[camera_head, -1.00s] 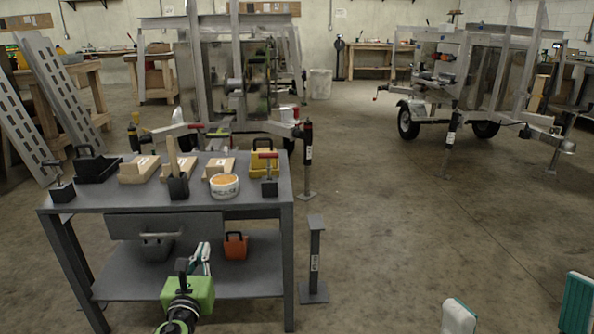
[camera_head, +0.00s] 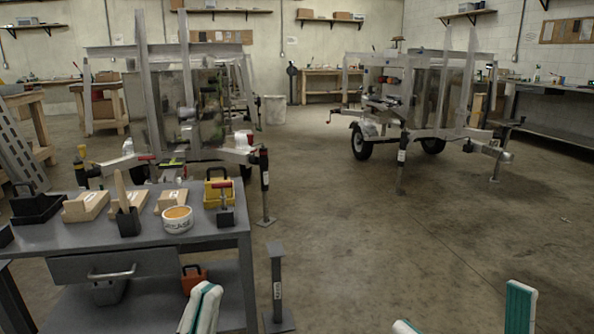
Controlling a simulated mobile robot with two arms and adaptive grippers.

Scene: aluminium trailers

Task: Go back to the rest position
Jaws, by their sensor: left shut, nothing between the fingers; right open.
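My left gripper (camera_head: 202,308) shows at the bottom of the head view, in front of the grey workbench (camera_head: 210,238). Its white and teal fingers are together, with nothing seen between them. My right gripper (camera_head: 463,318) is at the bottom right, over bare floor. Its two fingers stand wide apart and empty. The lower parts of both grippers are cut off by the picture's edge.
On the workbench are wooden blocks (camera_head: 86,206), a round tub (camera_head: 177,219), a yellow box (camera_head: 217,193) and a black tray (camera_head: 36,207). A grey stand (camera_head: 278,295) is beside it. Trailers (camera_head: 192,110) (camera_head: 420,95) stand behind. The floor at centre right is clear.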

